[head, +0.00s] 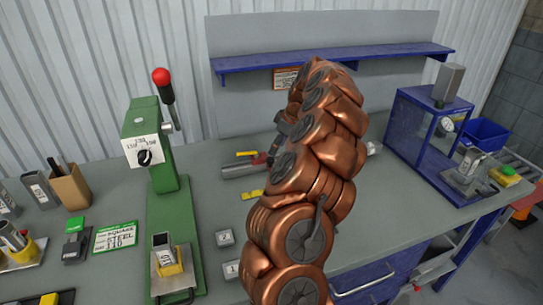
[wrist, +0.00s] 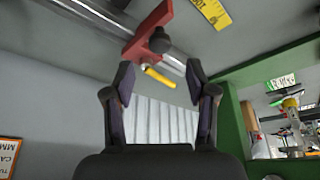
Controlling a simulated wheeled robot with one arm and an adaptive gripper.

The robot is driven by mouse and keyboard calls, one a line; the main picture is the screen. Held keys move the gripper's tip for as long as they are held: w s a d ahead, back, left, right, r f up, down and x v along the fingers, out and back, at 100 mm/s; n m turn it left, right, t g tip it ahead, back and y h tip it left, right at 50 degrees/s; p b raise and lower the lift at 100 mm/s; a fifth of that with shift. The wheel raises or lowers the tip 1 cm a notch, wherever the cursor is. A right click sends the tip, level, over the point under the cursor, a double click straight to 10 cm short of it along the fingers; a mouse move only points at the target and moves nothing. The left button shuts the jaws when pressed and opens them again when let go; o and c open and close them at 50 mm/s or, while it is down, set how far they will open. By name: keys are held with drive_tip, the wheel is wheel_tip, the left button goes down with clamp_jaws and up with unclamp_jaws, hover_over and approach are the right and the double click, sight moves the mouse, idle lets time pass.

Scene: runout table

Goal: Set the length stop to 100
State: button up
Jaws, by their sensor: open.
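The length stop is a red block (wrist: 148,30) on a round grey rail (wrist: 95,22), with a dark knob and a yellow lever (wrist: 158,77). In the head view, the red block (head: 261,158) and yellow lever (head: 246,153) show left of my arm, on the rail (head: 238,171). A yellow scale (wrist: 212,12) lies beside the rail; its figures are too cut off to read surely. My gripper (wrist: 159,72) is open and empty, its fingertips either side of the lever's picture; whether they touch it I cannot tell. In the head view my arm hides most of the gripper.
A green press (head: 178,215) with a dial and red-knobbed lever stands left of the rail. A green card (head: 115,236) reads about "SQUARE STEEL 110". A blue-framed case (head: 408,125) stands right, and a blue shelf (head: 330,58) hangs behind.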

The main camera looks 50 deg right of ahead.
sight(270, 159)
drive_tip(key=shift+p+x, duration=1.1)
drive_tip(key=shift+x, duration=2)
clamp_jaws()
drive_tip(key=shift+w+a, duration=0.1)
